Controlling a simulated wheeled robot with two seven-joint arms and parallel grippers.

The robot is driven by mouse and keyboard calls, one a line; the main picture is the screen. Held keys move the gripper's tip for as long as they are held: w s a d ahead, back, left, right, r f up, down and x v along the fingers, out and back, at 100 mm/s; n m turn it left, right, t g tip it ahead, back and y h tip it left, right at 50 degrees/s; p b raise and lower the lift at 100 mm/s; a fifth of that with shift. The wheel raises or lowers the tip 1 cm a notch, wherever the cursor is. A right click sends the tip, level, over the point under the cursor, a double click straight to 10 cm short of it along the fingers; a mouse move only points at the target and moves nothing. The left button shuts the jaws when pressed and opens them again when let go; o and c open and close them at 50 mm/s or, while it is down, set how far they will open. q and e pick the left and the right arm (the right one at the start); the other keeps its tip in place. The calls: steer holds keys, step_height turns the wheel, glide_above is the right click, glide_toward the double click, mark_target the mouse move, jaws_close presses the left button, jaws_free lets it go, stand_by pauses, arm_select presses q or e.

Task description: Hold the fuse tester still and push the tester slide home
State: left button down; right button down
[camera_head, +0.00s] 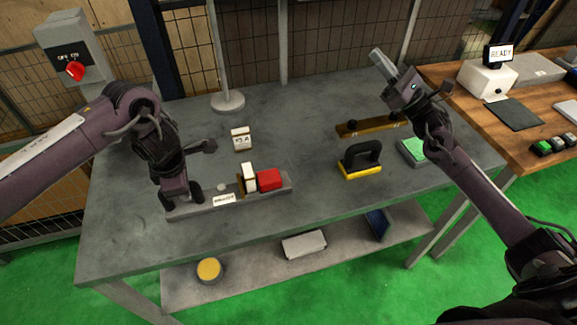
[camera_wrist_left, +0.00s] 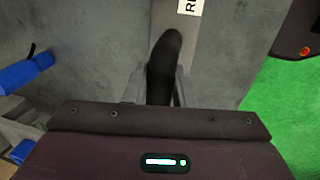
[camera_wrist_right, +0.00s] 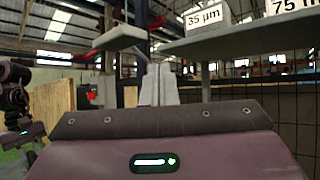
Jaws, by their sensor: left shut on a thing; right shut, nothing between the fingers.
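The fuse tester is a long, low grey base (camera_head: 264,196) near the front left of the table. It carries a white label (camera_head: 224,199), a red block (camera_head: 269,180) near its right end and an upright white block (camera_head: 249,177) beside it. I cannot tell which part is the slide. My left gripper (camera_head: 184,197) is at the tester's left end, shut on a black handle (camera_wrist_left: 163,62), which shows between its fingers in the left wrist view. My right gripper (camera_head: 380,60) is shut, empty and raised over the table's far right, away from the tester.
A black-handled yellow block (camera_head: 361,168), a brown bar (camera_head: 358,128) and a green-topped pad (camera_head: 413,150) are on the right. A small white block (camera_head: 241,138) and a round-based post (camera_head: 228,102) stand behind the tester. The table between tester and yellow block is clear.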

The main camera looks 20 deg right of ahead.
steer(key=w+a+f+n+g, duration=0.1)
steer(key=a+f+n+g, duration=0.45)
steer(key=a, duration=0.85)
steer(key=w+a+n+g, duration=0.2)
steer(key=a+g, duration=0.7)
steer(key=a, duration=0.4)
steer(key=s+f+n+g+h, duration=0.2)
steer(key=s+f+g+h, duration=0.1)
steer(key=s+f+h, duration=0.15)
steer(key=s+d+f+g+h, duration=0.1)
steer(key=s+d+h, duration=0.1)
steer(key=d, duration=0.3)
steer(key=s+d+f+g+h, duration=0.1)
steer(key=s+d+f+h, duration=0.1)
steer(key=d+h, duration=0.2)
steer(key=shift+d+h, duration=0.35)
steer(key=shift+d, duration=0.85)
steer(key=shift+f+n, duration=0.15)
steer(key=shift+n, duration=0.1)
